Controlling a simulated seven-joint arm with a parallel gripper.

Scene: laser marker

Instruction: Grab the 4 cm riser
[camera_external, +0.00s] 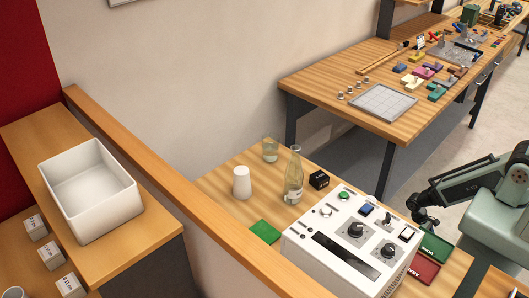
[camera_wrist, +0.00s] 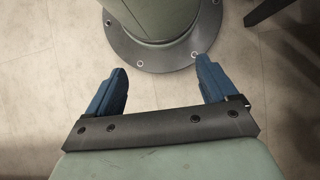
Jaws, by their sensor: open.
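My gripper (camera_wrist: 161,78) shows in the wrist view with its two blue fingers spread wide and nothing between them. It faces the floor and a round base flange. In the external view my arm is at the right edge, beside the white machine; I cannot make out the fingers there. No riser shows in the wrist view.
The white machine (camera_external: 296,246) with knobs fills the bench front. A green pad (camera_external: 265,231) lies left. Green (camera_external: 436,247) and red (camera_external: 424,269) trays lie right, near my arm.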

